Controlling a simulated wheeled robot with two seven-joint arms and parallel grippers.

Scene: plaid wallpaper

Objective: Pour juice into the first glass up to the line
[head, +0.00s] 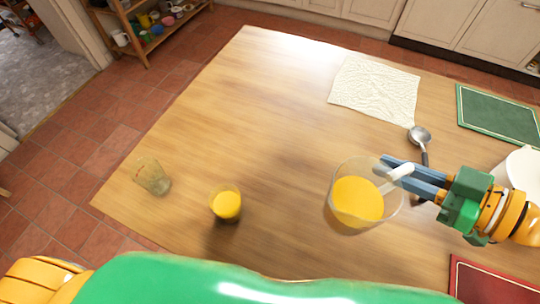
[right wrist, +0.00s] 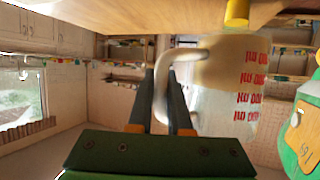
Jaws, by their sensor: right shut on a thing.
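A clear jug (head: 342,215) with orange juice in it is at the right of the head view, near the table's front. My right gripper (head: 392,172) is shut on its white handle. In the right wrist view the fingers close around the handle (right wrist: 160,95), and red measuring marks show on the jug (right wrist: 250,90). The jug looks close to upright; its height over the table is hard to tell. One glass (head: 226,204) left of the jug holds orange juice. Another glass (head: 152,176), farther left, looks empty. Fill lines are not readable. My left gripper is out of view.
The wooden table (head: 260,110) is clear in its middle and back left. A white cloth (head: 375,88), a ladle (head: 420,136) and a green board (head: 497,113) lie at the back right. A white container (head: 523,170) and a red board (head: 490,283) are at the right edge.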

